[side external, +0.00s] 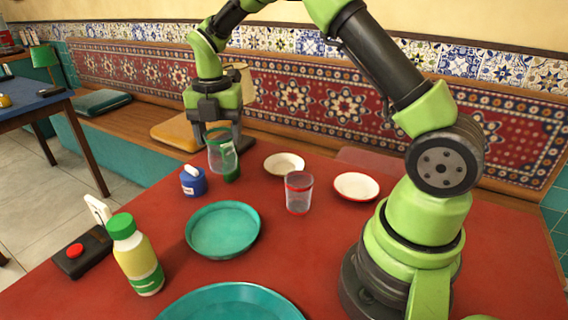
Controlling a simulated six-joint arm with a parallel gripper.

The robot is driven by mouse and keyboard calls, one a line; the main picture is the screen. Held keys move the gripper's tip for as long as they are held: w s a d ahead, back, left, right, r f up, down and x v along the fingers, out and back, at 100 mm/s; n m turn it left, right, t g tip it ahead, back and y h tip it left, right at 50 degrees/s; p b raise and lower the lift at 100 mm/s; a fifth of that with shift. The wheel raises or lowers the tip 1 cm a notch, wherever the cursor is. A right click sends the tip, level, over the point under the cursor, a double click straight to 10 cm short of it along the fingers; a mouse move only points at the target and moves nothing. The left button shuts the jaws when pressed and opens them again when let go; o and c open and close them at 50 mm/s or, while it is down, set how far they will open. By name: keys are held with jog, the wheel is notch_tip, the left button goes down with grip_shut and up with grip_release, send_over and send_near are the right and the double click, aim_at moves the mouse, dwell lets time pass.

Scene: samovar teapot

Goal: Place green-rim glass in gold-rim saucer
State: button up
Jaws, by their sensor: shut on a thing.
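The green-rim glass (223,158) is clear with a green band at its top. It hangs below my gripper (217,128), which is shut on it near the rim. The glass looks close to upright, and I cannot tell how far above the table it is. The gold-rim saucer (284,163) is small and pale, lies flat on the red table to the right of the held glass, and looks empty. My gripper and the glass are to the left of the saucer, apart from it in the picture.
A red-rim glass (298,195) stands in front of the saucer, with a red-rim saucer (356,187) to the right. A blue jar (193,181), a teal plate (223,230), a larger teal dish (232,301) and a green-capped bottle (136,258) stand left and in front.

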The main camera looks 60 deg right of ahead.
jog(key=d+m, duration=0.2)
jog(key=d, duration=0.8)
jog(key=shift+s+m, duration=0.4)
jog(key=s+d, duration=0.1)
jog(key=d, duration=0.2)
jog(key=s+d+m, duration=0.1)
jog(key=d, duration=0.1)
jog(key=s+d+m, duration=0.1)
jog(key=d, duration=0.2)
jog(key=shift+s+d+f, duration=0.1)
jog(key=shift+d+f, duration=0.05)
jog(key=shift+d, duration=0.2)
jog(key=shift+d+f, duration=0.15)
jog(key=shift+f, duration=4.7)
jog(key=shift+f, duration=0.15)
jog(key=o, duration=1)
jog(key=shift+c, duration=0.2)
